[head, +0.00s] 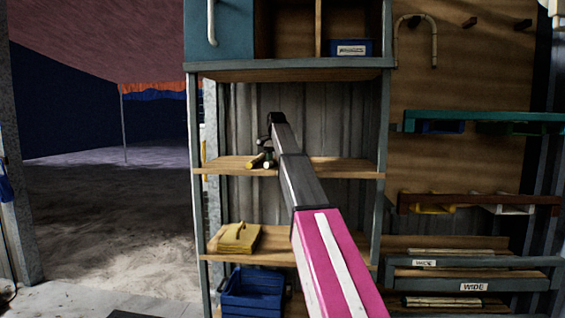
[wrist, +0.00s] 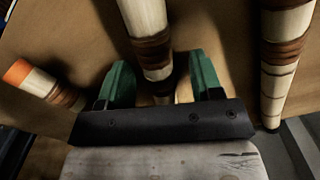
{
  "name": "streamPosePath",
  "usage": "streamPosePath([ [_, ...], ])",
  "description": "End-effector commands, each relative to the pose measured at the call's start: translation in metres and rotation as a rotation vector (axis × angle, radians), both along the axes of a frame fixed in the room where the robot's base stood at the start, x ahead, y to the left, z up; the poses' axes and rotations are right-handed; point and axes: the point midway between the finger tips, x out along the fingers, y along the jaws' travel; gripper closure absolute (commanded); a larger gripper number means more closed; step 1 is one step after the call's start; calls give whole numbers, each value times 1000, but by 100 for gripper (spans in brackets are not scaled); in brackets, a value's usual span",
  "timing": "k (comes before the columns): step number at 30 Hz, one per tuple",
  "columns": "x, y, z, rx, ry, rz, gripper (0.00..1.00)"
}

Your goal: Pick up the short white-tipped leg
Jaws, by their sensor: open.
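My gripper (wrist: 160,66) is open, with its two green fingers apart. A cream rattan leg with brown bindings (wrist: 143,14) runs between the fingers in the wrist view; its upper end is out of frame, so I cannot tell its tip colour. An orange-tipped leg (wrist: 38,82) lies left of the fingers. Another bound leg (wrist: 284,45) lies to the right, outside them. In the head view my gripper (head: 265,141) is at the middle shelf, above a few small legs (head: 256,161), partly hidden by my arm. I cannot tell which is the white-tipped one.
The middle shelf (head: 225,166) lies between grey uprights, with corrugated metal behind. The lower shelf holds a yellow folded item (head: 239,237); a blue crate (head: 251,291) is below. A blue bin (head: 351,48) sits above. Racks labelled WIDE (head: 474,287) stand at right. Open floor lies left.

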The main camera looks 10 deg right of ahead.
Motion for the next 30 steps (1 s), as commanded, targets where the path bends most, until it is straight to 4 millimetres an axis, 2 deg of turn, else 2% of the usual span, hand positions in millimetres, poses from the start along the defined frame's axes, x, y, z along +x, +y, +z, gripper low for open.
streamPosePath([
  [3, 1, 0, 1, 0, 0, 0, 40],
  [4, 1, 0, 1, 0, 0, 0, 44],
  [6, 1, 0, 1, 0, 0, 0, 66],
  [9, 1, 0, 1, 0, 0, 0, 96],
  [11, 1, 0, 1, 0, 0, 0, 96],
  [12, 1, 0, 1, 0, 0, 0, 100],
  [22, 2, -1, 3, -1, -1, 0, 100],
  [30, 13, -5, 21, 0, -1, 0, 100],
])
